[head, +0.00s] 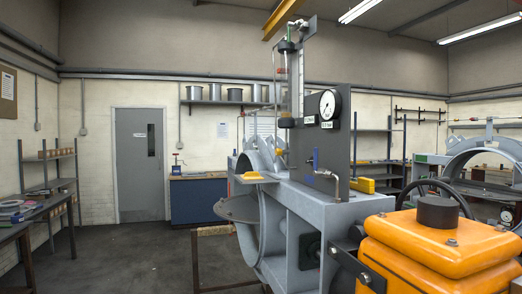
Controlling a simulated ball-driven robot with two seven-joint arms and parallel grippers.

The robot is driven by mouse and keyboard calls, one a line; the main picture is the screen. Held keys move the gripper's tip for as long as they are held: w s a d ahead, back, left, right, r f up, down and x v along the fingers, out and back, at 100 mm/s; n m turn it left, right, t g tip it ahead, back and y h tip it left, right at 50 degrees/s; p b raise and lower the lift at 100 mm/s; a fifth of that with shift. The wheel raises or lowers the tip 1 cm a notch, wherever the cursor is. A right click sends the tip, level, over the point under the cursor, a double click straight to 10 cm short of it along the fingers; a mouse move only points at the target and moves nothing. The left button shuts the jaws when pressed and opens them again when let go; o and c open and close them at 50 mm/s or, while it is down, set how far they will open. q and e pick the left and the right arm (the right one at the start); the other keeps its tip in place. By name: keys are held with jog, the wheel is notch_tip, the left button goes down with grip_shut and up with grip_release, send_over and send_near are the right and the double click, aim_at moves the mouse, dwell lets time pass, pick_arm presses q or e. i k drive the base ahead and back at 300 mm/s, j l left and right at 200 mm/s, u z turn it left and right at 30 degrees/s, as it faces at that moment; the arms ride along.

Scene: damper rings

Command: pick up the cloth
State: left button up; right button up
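I cannot make out a cloth in the head view. Small flat items (18,207) in white, green and reddish colours lie on the dark table at the left, too small to tell what they are. Neither of my grippers shows in the view.
A large grey machine (345,215) with a gauge (328,104) and an orange housing (440,240) fills the right foreground. A dark table (30,226) and a shelf rack (62,152) stand at the left. A blue cabinet (197,202) is beside the grey door (140,180). Floor (120,255) at left centre is clear.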

aim_at(249, 175)
jog(key=i+j+u, duration=0.85)
jog(key=i+u, duration=0.3)
jog(key=u, duration=0.15)
jog(key=i+j, duration=0.1)
jog(key=i, duration=0.45)
jog(key=i+j, duration=0.15)
jog(key=i, duration=0.4)
jog(key=i+l+z, duration=0.1)
jog(key=i+z, duration=0.25)
jog(key=z, duration=0.15)
jog(key=i+j+z, duration=0.1)
jog(key=i+z, duration=0.25)
jog(key=z, duration=0.15)
jog(key=i+j+z, duration=0.2)
jog(key=i+z, duration=0.15)
jog(key=z, duration=0.15)
jog(key=i+j+z, duration=0.3)
jog(key=z, duration=0.15)
